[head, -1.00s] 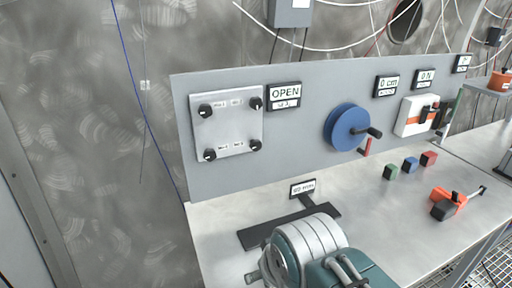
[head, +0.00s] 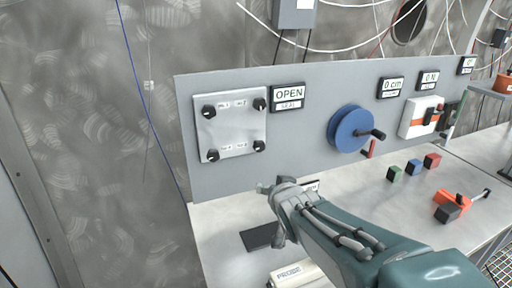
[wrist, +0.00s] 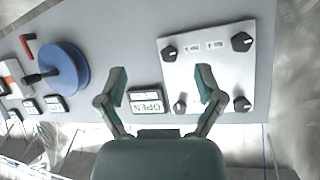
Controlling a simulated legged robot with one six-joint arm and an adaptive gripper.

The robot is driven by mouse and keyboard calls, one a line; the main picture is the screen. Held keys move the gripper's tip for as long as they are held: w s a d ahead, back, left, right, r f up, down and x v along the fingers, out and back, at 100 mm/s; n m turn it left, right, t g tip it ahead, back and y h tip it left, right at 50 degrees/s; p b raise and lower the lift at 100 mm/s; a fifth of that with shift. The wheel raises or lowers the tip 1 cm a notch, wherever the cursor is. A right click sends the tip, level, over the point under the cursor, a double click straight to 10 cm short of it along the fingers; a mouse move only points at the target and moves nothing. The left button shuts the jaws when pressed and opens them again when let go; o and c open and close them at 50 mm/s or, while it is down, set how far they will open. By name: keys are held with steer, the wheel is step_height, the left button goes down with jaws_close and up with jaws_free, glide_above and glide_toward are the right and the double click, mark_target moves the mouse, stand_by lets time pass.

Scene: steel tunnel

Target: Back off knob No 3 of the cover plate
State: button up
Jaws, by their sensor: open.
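The pale cover plate (head: 232,128) is on the grey panel with a dark knob at each corner. The bottom labels are tiny; the lower right knob (head: 259,146) seems to be No 3, the lower left one No 4. The wrist view is upside down, and there the same knob (wrist: 170,53) is at the plate's upper left. My gripper (head: 276,208) is open and empty, below and right of the plate in the head view. In the wrist view my gripper's fingers (wrist: 161,72) stand wide apart, the right one overlapping the plate. They seem clear of all knobs.
An OPEN sign (head: 288,97) is right of the plate. A blue handwheel (head: 348,129) with a crank sticks out further right. Small coloured blocks (head: 413,167) and an orange tool (head: 452,203) lie on the bench (head: 375,200).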

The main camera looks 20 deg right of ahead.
mark_target(260, 148)
steer(key=w+d+t, duration=0.1)
steer(key=w, duration=0.5)
steer(key=w+d+t+y, duration=0.1)
steer(key=w+t, duration=0.1)
steer(key=w, duration=0.3)
steer(key=w+d+m+t+y, duration=0.1)
steer(key=w+t, duration=0.1)
steer(key=w, duration=0.4)
steer(key=shift+w+d+r, duration=0.15)
steer(key=shift+w+d, duration=0.1)
steer(key=shift+w, duration=0.1)
steer(key=c, duration=1.2)
